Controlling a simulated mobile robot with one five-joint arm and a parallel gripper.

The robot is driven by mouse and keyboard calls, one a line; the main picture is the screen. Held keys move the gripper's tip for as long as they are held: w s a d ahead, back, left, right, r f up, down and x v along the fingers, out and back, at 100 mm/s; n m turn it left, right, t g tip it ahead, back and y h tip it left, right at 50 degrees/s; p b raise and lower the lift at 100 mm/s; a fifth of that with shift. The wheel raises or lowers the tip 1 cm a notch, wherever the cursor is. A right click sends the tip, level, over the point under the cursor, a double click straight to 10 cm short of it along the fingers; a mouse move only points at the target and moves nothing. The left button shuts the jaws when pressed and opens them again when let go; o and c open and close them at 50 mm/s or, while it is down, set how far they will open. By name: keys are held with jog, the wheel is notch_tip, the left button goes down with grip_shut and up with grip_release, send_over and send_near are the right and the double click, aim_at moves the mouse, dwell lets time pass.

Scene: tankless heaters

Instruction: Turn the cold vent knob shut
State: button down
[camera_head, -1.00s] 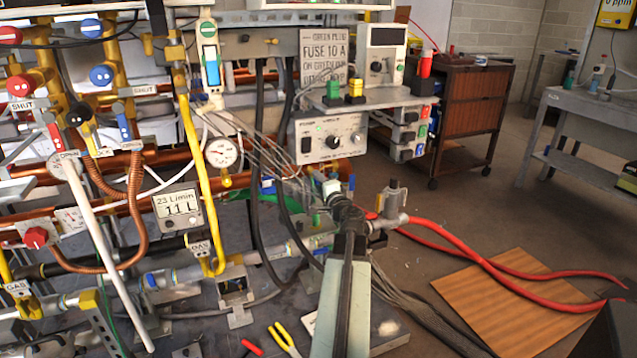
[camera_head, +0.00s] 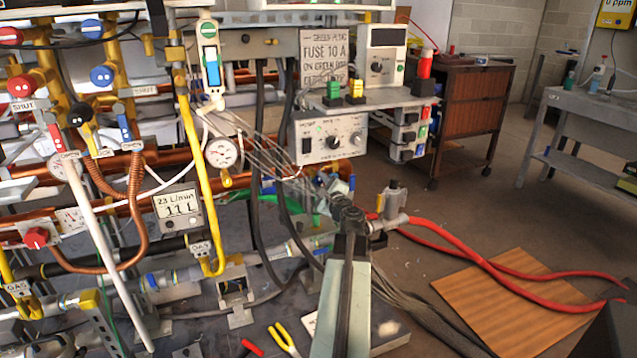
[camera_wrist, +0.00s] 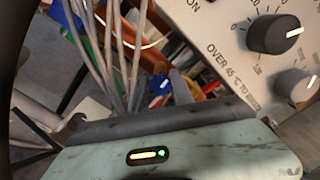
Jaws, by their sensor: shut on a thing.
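My gripper (camera_head: 328,182) is low among the fittings under the grey control box, at the end of my arm that reaches up from the bottom centre. It is shut on a small knob-like part, mostly hidden by the jaws and wrist. I cannot read a label there, so I cannot confirm that it is the cold vent knob. In the wrist view my pale green wrist body fills the bottom, and the jaws and what they hold are hard to make out. A round blue knob (camera_head: 101,76) is on the yellow pipes at upper left, away from my gripper.
The control box (camera_head: 330,138) with a black dial stands just above my gripper; the dial (camera_wrist: 275,34) is close in the wrist view. Grey cables (camera_head: 262,148) hang close to the left. Red hoses (camera_head: 480,260) lie to the right. The floor at right is mostly open.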

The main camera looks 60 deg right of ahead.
jog(key=shift+s+m, duration=0.1)
jog(key=shift+m, duration=0.2)
jog(key=c, duration=1.1)
grip_release()
